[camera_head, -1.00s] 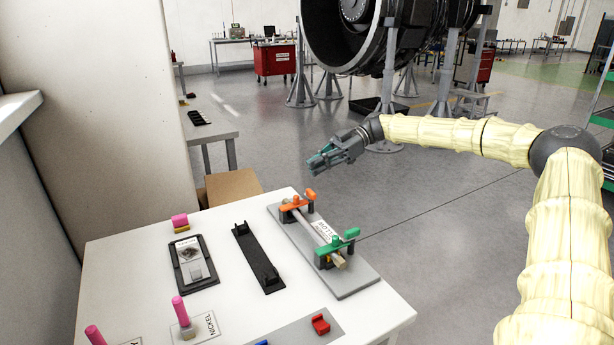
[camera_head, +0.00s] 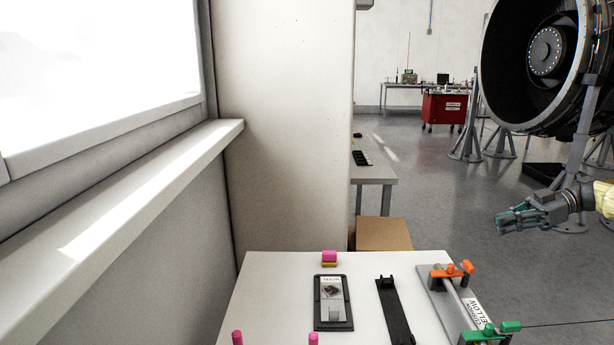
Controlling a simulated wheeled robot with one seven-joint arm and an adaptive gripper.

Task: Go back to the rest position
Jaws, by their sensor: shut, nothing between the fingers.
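My gripper (camera_head: 507,222) is at the right of the head view, held in the air above floor level, beyond the back right of the white table. Its fingers are shut and empty. It points left and touches nothing. A short part of my arm in its pale yellow cover shows at the right edge; the rest is out of view.
The white table (camera_head: 268,290) bears a black tray with a card (camera_head: 333,302), a black bracket (camera_head: 394,312), pink-handled pieces and a grey fixture with orange (camera_head: 452,270) and green clamps (camera_head: 487,332). A cardboard box (camera_head: 383,235), a pillar (camera_head: 290,120) and an engine (camera_head: 545,60) stand behind.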

